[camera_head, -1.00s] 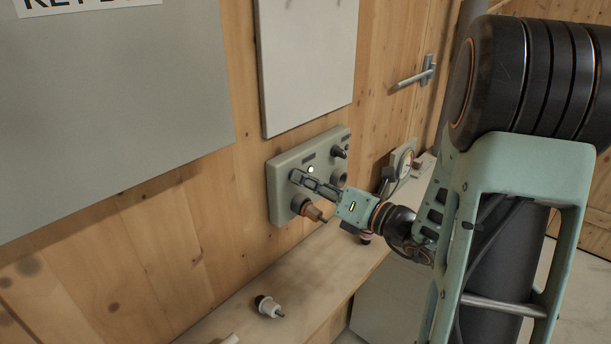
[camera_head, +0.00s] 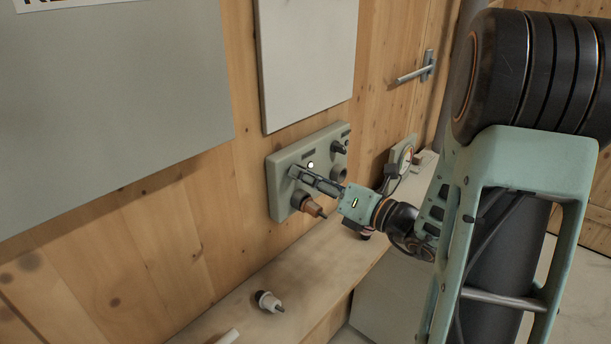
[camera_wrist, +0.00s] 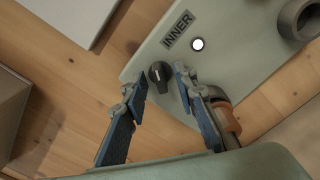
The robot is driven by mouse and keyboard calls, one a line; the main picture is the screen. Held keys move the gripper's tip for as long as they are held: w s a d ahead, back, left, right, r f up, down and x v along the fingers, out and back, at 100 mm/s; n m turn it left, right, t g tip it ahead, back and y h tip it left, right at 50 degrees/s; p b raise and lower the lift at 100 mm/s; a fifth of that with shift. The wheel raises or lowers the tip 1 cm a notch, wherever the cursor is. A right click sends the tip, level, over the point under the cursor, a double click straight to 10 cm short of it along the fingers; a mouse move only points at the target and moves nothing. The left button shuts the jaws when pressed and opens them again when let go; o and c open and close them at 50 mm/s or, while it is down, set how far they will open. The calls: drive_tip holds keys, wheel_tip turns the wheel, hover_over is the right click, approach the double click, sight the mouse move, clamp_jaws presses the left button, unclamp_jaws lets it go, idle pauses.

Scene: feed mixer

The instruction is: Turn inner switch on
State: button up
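The grey-green panel (camera_head: 283,190) is fixed to the wooden wall; it also shows in the wrist view (camera_wrist: 235,65). The black inner switch (camera_wrist: 158,76) is a rotary knob below the "INNER" label (camera_wrist: 178,30). A round lamp (camera_wrist: 198,44) beside the label glows white. My gripper (camera_wrist: 159,82) is open, with one fingertip on each side of the knob and visible gaps to it. In the head view my gripper (camera_head: 296,172) is at the panel's left part and hides the knob.
An orange-brown plug (camera_head: 310,206) sits in the panel's lower socket, close to my right finger in the wrist view. Another black knob (camera_head: 340,147) is at the panel's upper right. A gauge (camera_head: 404,157) stands farther right.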

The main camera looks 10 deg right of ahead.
drive_tip(key=v, duration=1.1)
drive_tip(key=shift+s+d, duration=0.15)
drive_tip(key=shift+s, duration=0.1)
